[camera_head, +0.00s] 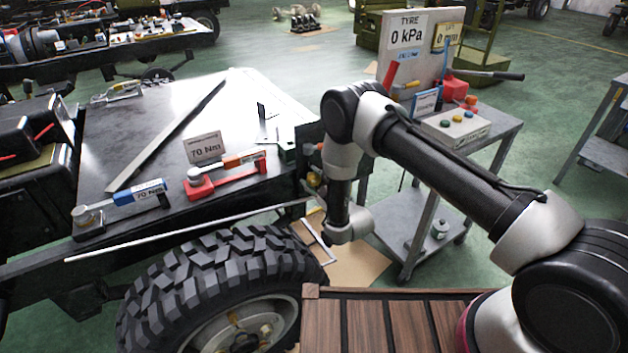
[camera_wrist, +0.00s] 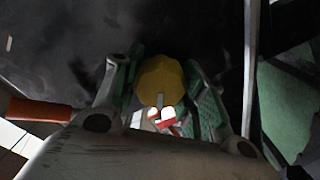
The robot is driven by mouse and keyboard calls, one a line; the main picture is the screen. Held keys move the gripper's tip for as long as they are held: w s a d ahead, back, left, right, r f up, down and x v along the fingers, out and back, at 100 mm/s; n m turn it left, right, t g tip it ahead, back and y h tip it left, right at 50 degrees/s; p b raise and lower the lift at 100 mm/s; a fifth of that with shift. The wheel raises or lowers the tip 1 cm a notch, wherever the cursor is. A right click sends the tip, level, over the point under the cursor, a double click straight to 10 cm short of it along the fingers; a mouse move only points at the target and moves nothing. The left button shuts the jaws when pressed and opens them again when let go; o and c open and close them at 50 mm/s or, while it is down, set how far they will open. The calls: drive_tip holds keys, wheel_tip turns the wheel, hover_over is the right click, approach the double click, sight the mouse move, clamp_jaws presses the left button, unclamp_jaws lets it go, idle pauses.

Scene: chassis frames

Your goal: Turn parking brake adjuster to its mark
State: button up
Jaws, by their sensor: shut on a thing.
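The parking brake adjuster appears to be the yellow rounded knob (camera_wrist: 160,80) in the wrist view, with a short grey pointer line at its lower edge. A red and white mark (camera_wrist: 162,117) sits just below that line; the line points down toward it, close to the white part. My gripper (camera_wrist: 160,70) is shut on the knob, one finger on each side. In the head view a small yellow piece (camera_head: 314,179) shows at the chassis edge beside my wrist; the fingers are mostly hidden there.
Torque wrenches, one with a red head (camera_head: 200,186), lie on the chassis. A grey cart (camera_head: 485,140) stands to the right. An orange handle (camera_wrist: 40,110) shows left in the wrist view.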

drive_tip(key=m, duration=0.5)
drive_tip(key=shift+m, duration=0.4)
drive_tip(key=m, duration=0.5)
drive_tip(key=shift+m, duration=0.4)
drive_tip(key=o, duration=1)
drive_tip(key=shift+o, duration=0.2)
drive_tip(key=shift+d, duration=0.1)
drive_tip(key=v, duration=1.2)
